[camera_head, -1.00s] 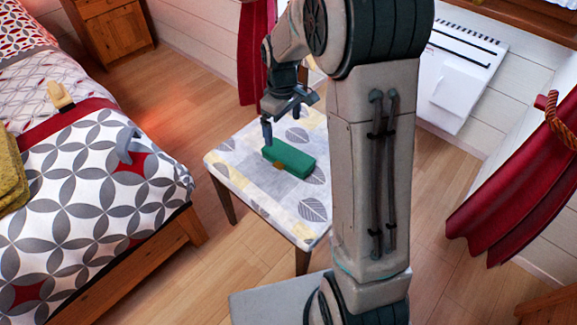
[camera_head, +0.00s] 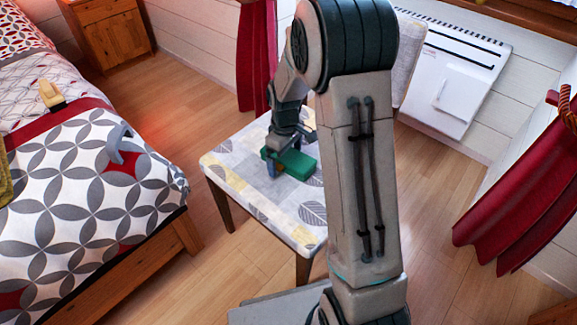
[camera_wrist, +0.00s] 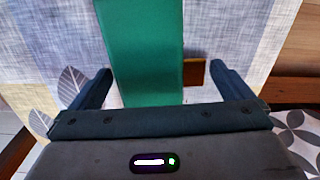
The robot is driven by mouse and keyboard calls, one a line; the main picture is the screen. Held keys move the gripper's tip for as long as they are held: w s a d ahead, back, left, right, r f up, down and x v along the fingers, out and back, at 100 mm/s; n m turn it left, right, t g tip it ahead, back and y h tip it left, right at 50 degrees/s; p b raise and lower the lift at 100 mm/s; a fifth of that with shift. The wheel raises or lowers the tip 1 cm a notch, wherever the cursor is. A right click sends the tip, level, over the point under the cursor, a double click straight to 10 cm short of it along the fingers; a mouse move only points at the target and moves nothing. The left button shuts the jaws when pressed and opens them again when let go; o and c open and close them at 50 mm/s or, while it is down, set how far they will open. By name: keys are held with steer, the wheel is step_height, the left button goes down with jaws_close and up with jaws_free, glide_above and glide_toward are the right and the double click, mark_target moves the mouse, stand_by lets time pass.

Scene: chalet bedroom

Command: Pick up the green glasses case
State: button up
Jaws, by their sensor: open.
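The green glasses case (camera_head: 301,165) lies on the patterned seat of a chair (camera_head: 235,165). In the wrist view the green case (camera_wrist: 143,50) runs up from between my fingers to the top edge, with a brown tab (camera_wrist: 194,72) on its right side. My gripper (camera_head: 272,160) is down at the left end of the case. In the wrist view my gripper (camera_wrist: 160,85) is open, with one finger on each side of the case and gaps between. Part of the case is hidden by my gripper in the head view.
The bed (camera_head: 85,190) stands at the left, with a grey curved object (camera_head: 118,143) and a wooden-handled object (camera_head: 51,95) on it. A white heater (camera_head: 450,80) is on the wall behind. A red curtain (camera_head: 525,200) hangs at the right. Wooden floor is clear between bed and chair.

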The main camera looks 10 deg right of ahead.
steer(key=shift+f, duration=0.4)
steer(key=shift+r, duration=0.1)
steer(key=c, duration=0.9)
steer(key=shift+c, duration=0.6)
steer(key=shift+r, duration=0.1)
